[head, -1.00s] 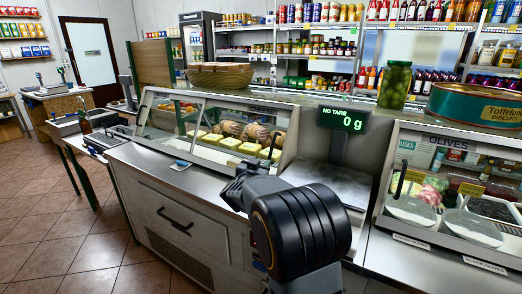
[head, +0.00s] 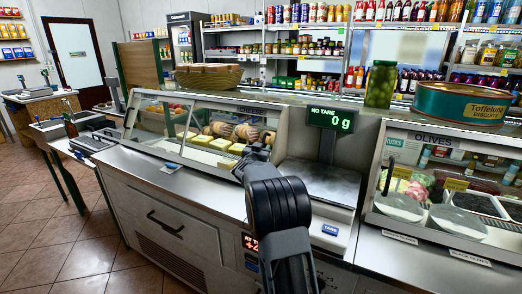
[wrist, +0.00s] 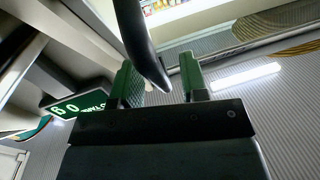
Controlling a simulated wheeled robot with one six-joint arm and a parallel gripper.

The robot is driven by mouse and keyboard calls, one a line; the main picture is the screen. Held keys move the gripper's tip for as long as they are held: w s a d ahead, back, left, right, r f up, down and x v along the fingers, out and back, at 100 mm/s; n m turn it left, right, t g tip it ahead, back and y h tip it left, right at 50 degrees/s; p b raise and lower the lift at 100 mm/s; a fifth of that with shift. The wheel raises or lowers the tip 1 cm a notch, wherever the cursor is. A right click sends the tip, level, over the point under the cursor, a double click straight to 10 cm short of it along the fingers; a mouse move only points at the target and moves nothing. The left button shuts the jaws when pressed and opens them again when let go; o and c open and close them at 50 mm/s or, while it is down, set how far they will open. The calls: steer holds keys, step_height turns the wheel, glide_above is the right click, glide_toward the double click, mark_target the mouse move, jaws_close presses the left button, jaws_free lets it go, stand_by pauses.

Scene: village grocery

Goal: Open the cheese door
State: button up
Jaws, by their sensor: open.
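The cheese case (head: 205,165) stands on the counter in the head view, with pale cheese blocks and round cheeses behind its sloping glass (head: 160,117). My gripper (head: 258,153) is at the right end of this glass; my arm hides part of the case there. In the wrist view, my gripper (wrist: 161,82) is open, its two green-lit fingers apart. A dark curved handle (wrist: 140,45) reaches down between the fingers, with its tip near the right one. Whether a finger touches it I cannot tell.
A scale display (head: 331,118) reading 0 g stands just right of my gripper, above a metal weighing plate (head: 318,182). The olives case (head: 450,195) is further right.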

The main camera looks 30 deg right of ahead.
steer(key=shift+c, duration=0.4)
jaws_close()
